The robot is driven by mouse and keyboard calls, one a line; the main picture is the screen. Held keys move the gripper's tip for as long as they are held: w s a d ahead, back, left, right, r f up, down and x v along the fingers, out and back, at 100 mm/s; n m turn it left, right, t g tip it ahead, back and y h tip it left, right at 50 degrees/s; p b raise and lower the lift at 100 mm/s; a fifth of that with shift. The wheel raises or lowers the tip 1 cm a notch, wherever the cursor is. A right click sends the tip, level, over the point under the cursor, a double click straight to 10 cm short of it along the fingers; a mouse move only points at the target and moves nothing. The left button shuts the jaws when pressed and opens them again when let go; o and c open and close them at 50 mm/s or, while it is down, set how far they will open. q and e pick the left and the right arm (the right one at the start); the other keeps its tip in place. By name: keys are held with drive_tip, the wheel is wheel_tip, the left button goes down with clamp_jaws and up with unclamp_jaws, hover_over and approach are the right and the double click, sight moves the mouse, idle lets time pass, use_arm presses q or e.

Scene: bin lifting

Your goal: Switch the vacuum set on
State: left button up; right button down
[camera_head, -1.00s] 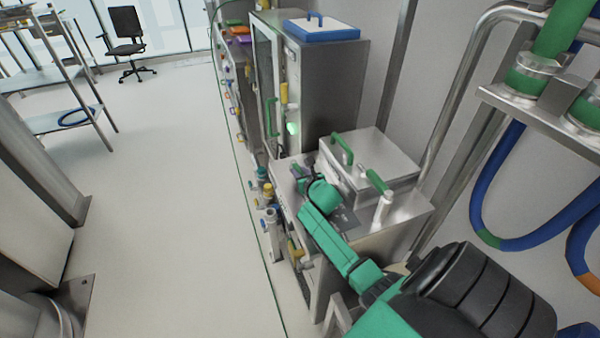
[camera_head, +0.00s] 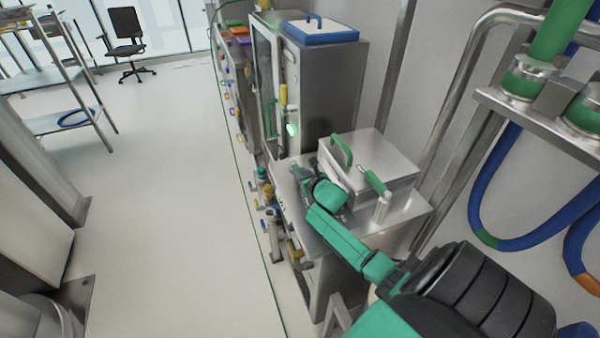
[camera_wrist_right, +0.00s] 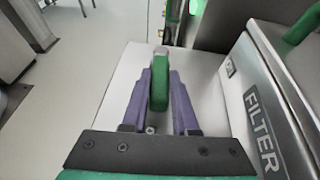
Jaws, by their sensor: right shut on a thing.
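The vacuum set (camera_head: 400,222) is a low steel cabinet at the centre right of the head view, with a steel lidded box on top. My right gripper (camera_head: 302,176) is over the left part of its top, beside the box. In the right wrist view, the purple fingers of my right gripper (camera_wrist_right: 161,78) are shut on an upright green lever (camera_wrist_right: 159,90) with a pale tip. The fingers hide part of the lever's sides, and its base is not clear. My left gripper is not in view.
The steel box (camera_wrist_right: 285,95) marked FILTER stands close right of my right gripper. A taller steel cabinet (camera_head: 335,85) with a green light stands behind. Valves (camera_head: 268,195) line the set's left side. Blue hoses (camera_head: 500,235) hang at right. The floor (camera_head: 160,190) at left is clear.

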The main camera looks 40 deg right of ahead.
drive_tip(key=shift+s+d+n+y, duration=0.1)
drive_tip(key=shift+d+n+y, duration=0.2)
drive_tip(key=shift+n+y, duration=0.3)
drive_tip(key=shift+d+n+y, duration=0.3)
drive_tip(key=shift+n+y, duration=0.2)
drive_tip(key=shift+y, duration=0.2)
drive_tip(key=shift+r, duration=0.1)
drive_tip(key=c, duration=0.7)
unclamp_jaws()
drive_tip(key=v, duration=1.4)
drive_tip(key=shift+s, duration=0.3)
